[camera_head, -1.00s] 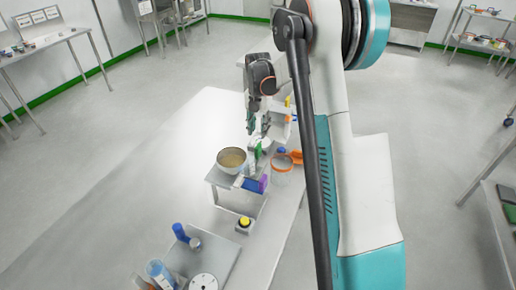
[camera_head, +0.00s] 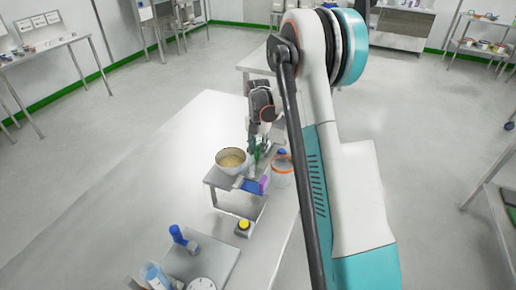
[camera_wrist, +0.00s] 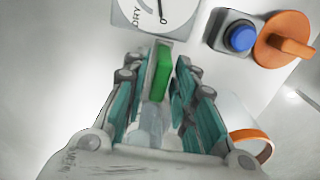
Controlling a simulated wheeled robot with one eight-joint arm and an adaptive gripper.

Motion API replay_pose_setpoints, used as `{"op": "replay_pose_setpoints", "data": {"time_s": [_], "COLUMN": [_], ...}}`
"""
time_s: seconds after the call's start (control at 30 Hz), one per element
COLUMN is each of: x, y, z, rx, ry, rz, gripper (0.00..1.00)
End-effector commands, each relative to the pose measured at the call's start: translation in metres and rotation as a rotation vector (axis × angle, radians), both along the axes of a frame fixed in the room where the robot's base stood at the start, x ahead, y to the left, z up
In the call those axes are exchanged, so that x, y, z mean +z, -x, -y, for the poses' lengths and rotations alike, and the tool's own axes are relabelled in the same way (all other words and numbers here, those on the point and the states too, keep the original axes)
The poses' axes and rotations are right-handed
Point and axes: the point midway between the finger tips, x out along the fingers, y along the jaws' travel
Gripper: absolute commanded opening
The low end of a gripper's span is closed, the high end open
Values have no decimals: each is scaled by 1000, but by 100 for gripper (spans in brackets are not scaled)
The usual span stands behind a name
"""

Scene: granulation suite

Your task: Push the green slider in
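The green slider (camera_wrist: 163,72) is a bright green block in the middle of the wrist view, just below a dial panel. My gripper (camera_wrist: 160,70) points toward it, with its teal-padded fingers spread on either side. Gaps show between the slider and both fingers, and I see nothing gripped. In the head view, a small green part (camera_head: 257,152) shows at my gripper (camera_head: 263,143), beside the bowl. Contact cannot be told there, and my arm hides part of the area.
A blue button (camera_wrist: 240,38) and an orange knob (camera_wrist: 285,40) sit right of the dial panel (camera_wrist: 150,14). A clear orange-rimmed container (camera_head: 282,172) stands near my gripper. A bowl (camera_head: 232,160) sits on a small stand, with a yellow button (camera_head: 244,224) below.

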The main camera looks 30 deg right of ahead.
Motion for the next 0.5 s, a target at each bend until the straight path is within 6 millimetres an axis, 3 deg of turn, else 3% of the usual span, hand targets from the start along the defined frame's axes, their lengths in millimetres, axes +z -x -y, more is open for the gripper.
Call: {"op": "replay_pose_setpoints", "data": {"time_s": [0.03,0.07,0.3,0.5], "x": [0,0,0,0], "y": [0,0,2,27], "z": [0,0,-3,-36], "rx": [0,0,1,3], "ry": [0,0,0,-1], "rz": [0,0,0,-1], "gripper": [6,0,0,0]}}
